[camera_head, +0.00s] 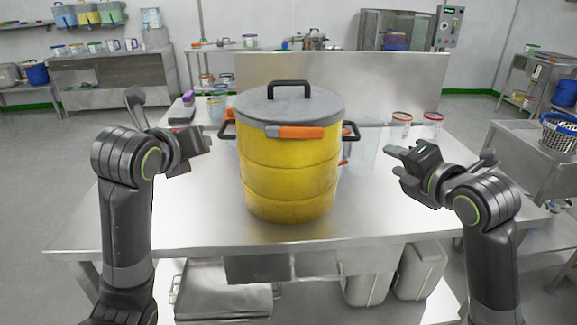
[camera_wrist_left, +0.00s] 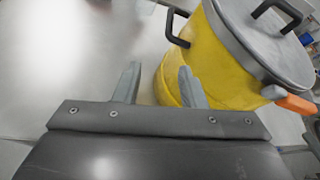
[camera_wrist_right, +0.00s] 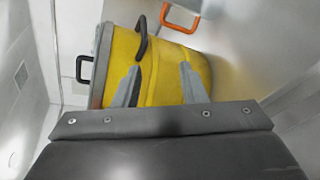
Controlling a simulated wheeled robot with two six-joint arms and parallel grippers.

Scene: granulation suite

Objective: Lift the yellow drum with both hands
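The yellow drum (camera_head: 290,180) stands upright on the steel table (camera_head: 390,215). It has a grey lid (camera_head: 290,104) with a black top handle, an orange latch (camera_head: 294,132) in front and a black handle on each side. My left gripper (camera_head: 207,140) is open and empty, left of the drum and near its left handle (camera_head: 227,130); that handle also shows in the left wrist view (camera_wrist_left: 178,27). My right gripper (camera_head: 393,160) is open and empty, right of the drum and apart from its right handle (camera_head: 351,131); that handle also shows in the right wrist view (camera_wrist_right: 141,38).
Two small containers with red and orange rims (camera_head: 432,124) stand at the table's back right. A dark item with a purple top (camera_head: 184,110) lies at the back left. A raised steel panel (camera_head: 400,85) stands behind the drum. The table's front is clear.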

